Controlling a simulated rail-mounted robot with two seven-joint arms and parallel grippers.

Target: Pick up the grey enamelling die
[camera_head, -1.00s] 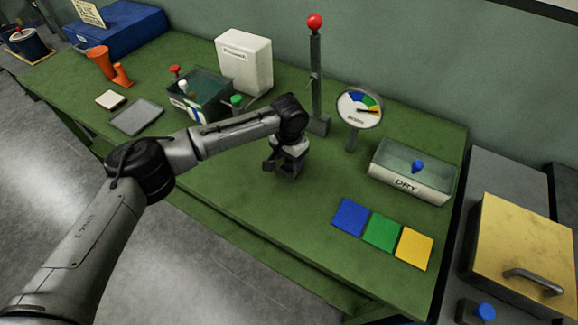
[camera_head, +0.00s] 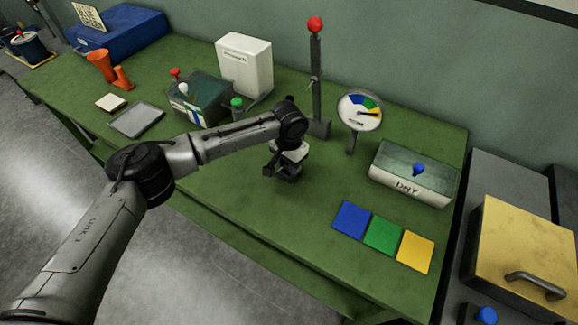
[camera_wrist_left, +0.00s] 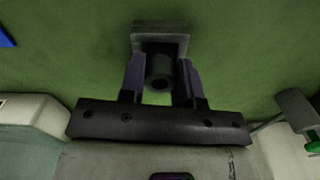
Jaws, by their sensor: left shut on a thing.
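The grey enamelling die (camera_wrist_left: 160,38) is a square grey block with a dark round stem, seen in the left wrist view. My left gripper (camera_wrist_left: 160,80) is shut on it, with one finger on each side of the stem. In the head view my left gripper (camera_head: 282,169) is low over the middle of the green bench, and the die is mostly hidden by the gripper there. I cannot tell whether the die touches the bench. My right gripper is in neither view.
A tall post with a red ball (camera_head: 315,75) and a round dial (camera_head: 359,111) stand behind the gripper. A DRY box (camera_head: 412,174) is to the right. Blue (camera_head: 351,219), green (camera_head: 383,236) and yellow (camera_head: 415,252) squares lie in front. Bench around the gripper is bare.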

